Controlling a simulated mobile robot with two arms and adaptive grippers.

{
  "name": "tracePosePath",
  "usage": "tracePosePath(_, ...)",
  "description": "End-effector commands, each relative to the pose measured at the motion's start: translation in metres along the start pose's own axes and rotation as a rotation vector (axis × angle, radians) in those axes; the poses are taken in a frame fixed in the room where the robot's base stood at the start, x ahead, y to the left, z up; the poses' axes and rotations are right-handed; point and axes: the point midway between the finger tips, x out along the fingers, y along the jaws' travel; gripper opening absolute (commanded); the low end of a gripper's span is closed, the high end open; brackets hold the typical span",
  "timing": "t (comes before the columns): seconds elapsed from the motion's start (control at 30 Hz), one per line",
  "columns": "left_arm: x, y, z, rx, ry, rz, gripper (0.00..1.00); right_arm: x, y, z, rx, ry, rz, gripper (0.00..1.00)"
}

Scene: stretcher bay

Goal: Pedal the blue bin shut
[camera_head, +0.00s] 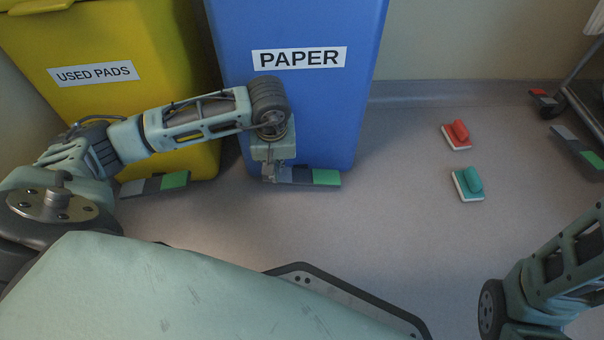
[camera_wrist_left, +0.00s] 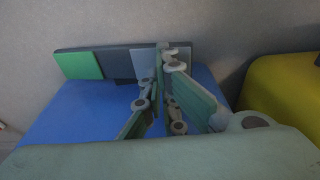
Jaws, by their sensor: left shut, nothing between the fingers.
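The blue bin (camera_head: 318,110), labelled PAPER, stands against the wall; its top is cut off, so its lid is out of view. Its pedal (camera_head: 326,178) is a low bar at the foot, with a green right end, a dark middle and a grey-blue left part. My left gripper (camera_head: 269,177) is shut and empty, pointing down at the pedal's left end. In the left wrist view, the fingers (camera_wrist_left: 162,60) overlap the grey-blue part of the pedal (camera_wrist_left: 115,65); I cannot tell whether they touch. My right gripper is out of view.
A yellow bin (camera_head: 150,120) labelled USED PADS stands left of the blue bin, with its own pedal (camera_head: 172,181). A red scrubber (camera_head: 457,134) and a teal scrubber (camera_head: 468,184) lie on the floor to the right. A wheeled frame (camera_head: 572,90) is at the far right.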

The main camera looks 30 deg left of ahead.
Motion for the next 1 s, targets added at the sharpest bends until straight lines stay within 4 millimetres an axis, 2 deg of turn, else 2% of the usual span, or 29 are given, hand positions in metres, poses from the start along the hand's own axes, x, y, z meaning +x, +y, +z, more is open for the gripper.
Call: tracePosePath(1.0,0.0075,0.0000,0.0010,0.000,0.000,0.000,0.00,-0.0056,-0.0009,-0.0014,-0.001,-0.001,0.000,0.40)
